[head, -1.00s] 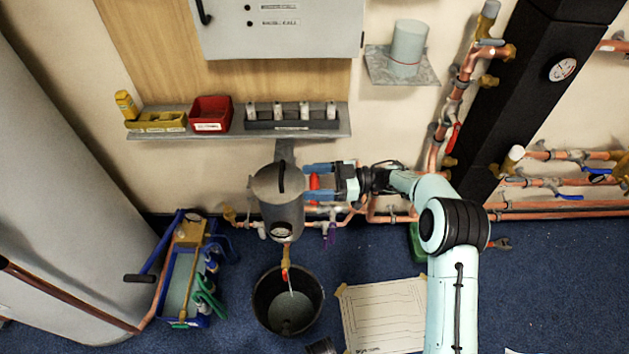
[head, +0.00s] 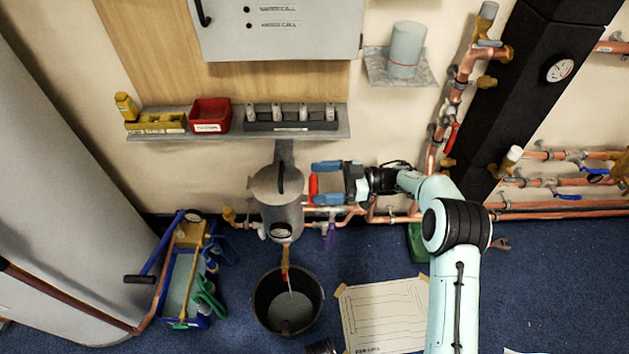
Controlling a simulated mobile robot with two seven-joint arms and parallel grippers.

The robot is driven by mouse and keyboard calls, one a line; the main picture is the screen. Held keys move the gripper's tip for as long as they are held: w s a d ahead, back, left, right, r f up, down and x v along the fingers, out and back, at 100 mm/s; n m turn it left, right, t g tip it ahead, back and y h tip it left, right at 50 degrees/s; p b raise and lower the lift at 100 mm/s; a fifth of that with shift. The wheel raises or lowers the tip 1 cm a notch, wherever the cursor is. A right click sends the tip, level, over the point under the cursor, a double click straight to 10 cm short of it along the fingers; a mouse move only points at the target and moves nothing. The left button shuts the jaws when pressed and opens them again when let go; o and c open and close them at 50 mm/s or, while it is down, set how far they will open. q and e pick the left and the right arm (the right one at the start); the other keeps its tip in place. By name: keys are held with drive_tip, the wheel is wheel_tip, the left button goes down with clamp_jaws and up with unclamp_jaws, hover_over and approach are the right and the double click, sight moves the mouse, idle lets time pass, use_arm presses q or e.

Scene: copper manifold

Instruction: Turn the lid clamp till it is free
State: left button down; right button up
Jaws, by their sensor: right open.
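A grey cylindrical pot (head: 281,213) with a lid (head: 268,181) and a black lid handle stands against the wall, with a round gauge low on its front. An upright red handle (head: 313,190) shows at the pot's right side; it appears to be the lid clamp, but I cannot see how it joins the pot. My right gripper (head: 315,183) comes from the right with its blue fingers apart, one above and one below. The red handle stands at the fingertips, and the fingers do not close on it. My left gripper is out of view.
A black bucket (head: 260,305) stands on the blue floor below the pot's drain tap. Copper pipes (head: 400,218) run along the wall behind my right arm. A shelf (head: 340,130) with a red bin is above. A blue tool caddy (head: 172,290) stands left.

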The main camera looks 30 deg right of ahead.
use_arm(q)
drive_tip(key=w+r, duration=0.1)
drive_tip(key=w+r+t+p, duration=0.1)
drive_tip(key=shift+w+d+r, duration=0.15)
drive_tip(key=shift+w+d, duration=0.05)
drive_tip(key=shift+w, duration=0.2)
use_arm(e)
drive_tip(key=v, duration=1)
drive_tip(key=shift+s+d, duration=0.15)
drive_tip(key=shift+d, duration=0.25)
